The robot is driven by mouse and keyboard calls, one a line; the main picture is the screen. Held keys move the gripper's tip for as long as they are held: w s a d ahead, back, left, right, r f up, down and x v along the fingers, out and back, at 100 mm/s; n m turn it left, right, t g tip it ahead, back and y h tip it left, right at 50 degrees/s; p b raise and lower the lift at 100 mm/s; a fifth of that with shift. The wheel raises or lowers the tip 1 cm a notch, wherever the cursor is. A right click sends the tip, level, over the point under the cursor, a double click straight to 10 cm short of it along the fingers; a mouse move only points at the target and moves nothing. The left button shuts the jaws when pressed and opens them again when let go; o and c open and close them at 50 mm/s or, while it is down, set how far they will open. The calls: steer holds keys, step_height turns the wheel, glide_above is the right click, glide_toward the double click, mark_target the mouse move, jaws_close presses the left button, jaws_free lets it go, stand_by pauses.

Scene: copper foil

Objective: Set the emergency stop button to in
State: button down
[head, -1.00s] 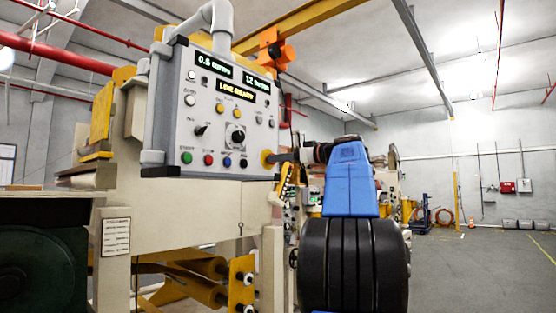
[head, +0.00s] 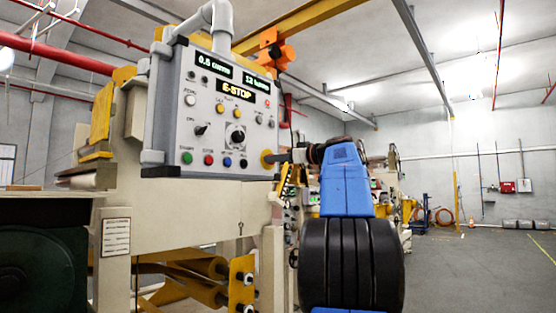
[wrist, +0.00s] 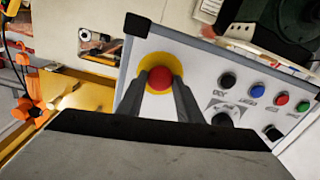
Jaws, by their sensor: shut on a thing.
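The emergency stop button (wrist: 159,81) is a red mushroom head on a yellow round plate at the corner of the grey control panel (wrist: 195,62) in the wrist view. My gripper (wrist: 161,84) has its two dark fingers on either side of the red head, shut on it. In the head view my gripper (head: 284,158) reaches the panel's lower right corner. The yellow plate (head: 266,159) shows there, but the red head is hidden behind the fingers. The panel's lower display (head: 236,92) reads E-STOP in yellow.
Green (head: 187,157), red (head: 209,160), blue (head: 227,162) and black (head: 244,163) buttons line the panel's bottom edge, left of my gripper. A rotary knob (head: 237,136) sits above them. Open floor (head: 480,265) lies to the right.

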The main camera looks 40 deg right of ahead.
steer(key=shift+w, duration=0.1)
steer(key=c, duration=1.3)
jaws_free()
steer(key=shift+o, duration=0.2)
steer(key=s+d, duration=0.2)
steer(key=s, duration=1.5)
steer(key=shift+a, duration=0.1)
